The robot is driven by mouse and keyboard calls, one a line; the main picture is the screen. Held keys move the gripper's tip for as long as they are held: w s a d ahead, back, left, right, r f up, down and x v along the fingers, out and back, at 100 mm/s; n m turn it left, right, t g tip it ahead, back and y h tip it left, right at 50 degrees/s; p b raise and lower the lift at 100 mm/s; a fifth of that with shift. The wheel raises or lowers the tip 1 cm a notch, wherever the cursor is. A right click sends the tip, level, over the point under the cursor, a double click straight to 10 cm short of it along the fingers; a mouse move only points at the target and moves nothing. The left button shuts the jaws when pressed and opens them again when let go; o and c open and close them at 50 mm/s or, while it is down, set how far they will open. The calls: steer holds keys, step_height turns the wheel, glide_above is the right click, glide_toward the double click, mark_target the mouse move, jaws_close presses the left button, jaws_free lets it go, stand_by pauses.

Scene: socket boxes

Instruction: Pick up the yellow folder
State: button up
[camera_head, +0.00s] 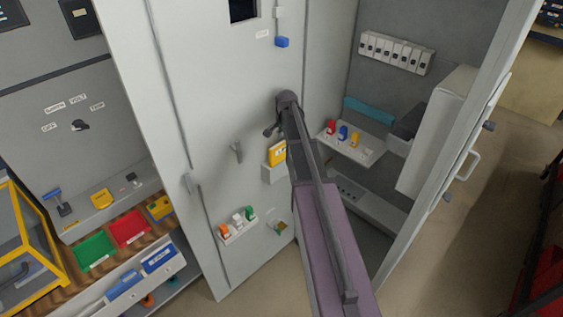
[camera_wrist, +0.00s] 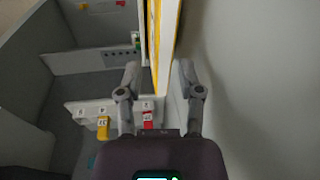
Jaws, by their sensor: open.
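The yellow folder (camera_head: 277,152) stands in a grey holder (camera_head: 274,173) on the inside of the white cabinet door, partly hidden by my arm in the head view. In the wrist view the folder (camera_wrist: 170,42) shows nearly edge-on as a white and yellow strip. My gripper (camera_wrist: 159,68) is open, with one finger on each side of the folder's near edge. There are gaps between the fingers and the folder, and I cannot tell how deep the folder sits between them.
The white door panel (camera_head: 185,75) lies close to the right finger in the wrist view. A shelf (camera_head: 353,148) with red, blue and yellow items is inside the cabinet. A small rack (camera_head: 238,232) is lower on the door. A yellow-framed box (camera_head: 28,240) stands at left.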

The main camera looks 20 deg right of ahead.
mark_target(283, 143)
steer(key=shift+f, duration=0.1)
stand_by(0.3)
step_height(283, 143, down, 3)
steer(key=b, duration=0.3)
steer(key=shift+w+a+f, duration=0.1)
steer(key=shift+a+f, duration=0.05)
steer(key=shift+f, duration=0.05)
steer(key=shift+w+f+b, duration=0.2)
steer(key=shift+f+b, duration=0.65)
steer(key=shift+b, duration=0.25)
jaws_close()
